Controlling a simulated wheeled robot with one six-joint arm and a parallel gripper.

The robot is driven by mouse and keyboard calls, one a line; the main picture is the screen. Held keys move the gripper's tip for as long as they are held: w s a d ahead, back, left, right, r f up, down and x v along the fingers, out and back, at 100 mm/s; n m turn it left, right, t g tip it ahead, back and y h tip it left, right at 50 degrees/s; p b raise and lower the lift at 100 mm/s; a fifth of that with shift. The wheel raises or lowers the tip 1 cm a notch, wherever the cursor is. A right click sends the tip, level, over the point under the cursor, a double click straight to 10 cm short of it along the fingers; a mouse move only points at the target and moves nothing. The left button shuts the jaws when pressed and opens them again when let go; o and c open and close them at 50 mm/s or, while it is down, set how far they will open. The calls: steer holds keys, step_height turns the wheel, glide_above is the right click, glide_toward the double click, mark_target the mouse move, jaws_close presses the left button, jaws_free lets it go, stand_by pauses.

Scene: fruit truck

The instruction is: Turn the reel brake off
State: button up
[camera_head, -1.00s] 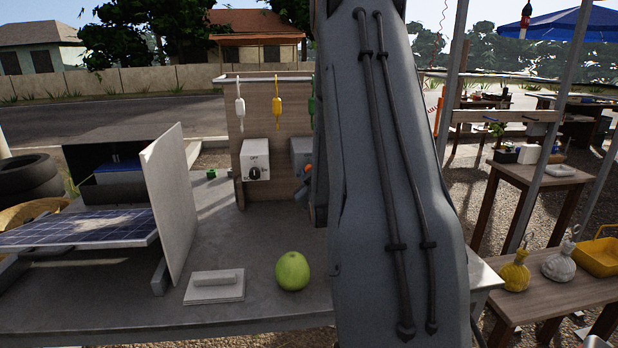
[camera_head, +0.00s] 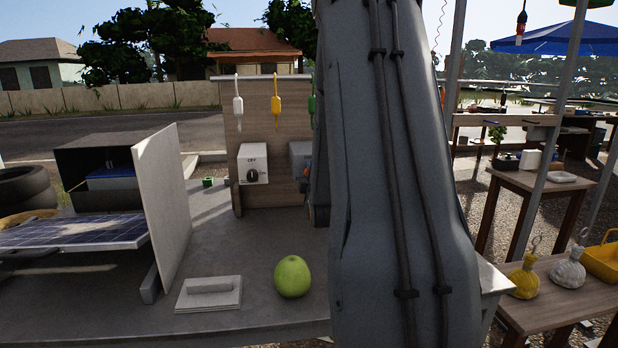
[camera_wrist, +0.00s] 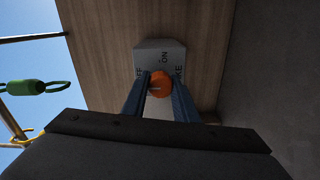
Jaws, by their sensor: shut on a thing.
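The brake box (camera_wrist: 165,52) is a light grey box on the wooden board, seen at an angle in the wrist view. It has "ON" lettering, part of "OFF" and part of "BRAKE". An orange knob (camera_wrist: 160,84) stands out from it. My gripper (camera_wrist: 158,88) has one blue-grey finger on each side of the knob and is shut on it. A pale mark shows on the knob; its exact setting is unclear.
A white box (camera_head: 252,165) with a black dial is beside it on the board. White, yellow and green tags hang above. A green fruit (camera_head: 293,277), a white slab with a handle (camera_head: 209,293) and a solar panel (camera_head: 75,233) occupy the table.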

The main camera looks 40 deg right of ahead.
steer(key=shift+f, duration=0.1)
stand_by(0.4)
steer(key=o, duration=1.1)
steer(key=shift+c, duration=0.2)
steer(key=b+v, duration=0.1)
steer(key=v, duration=0.7)
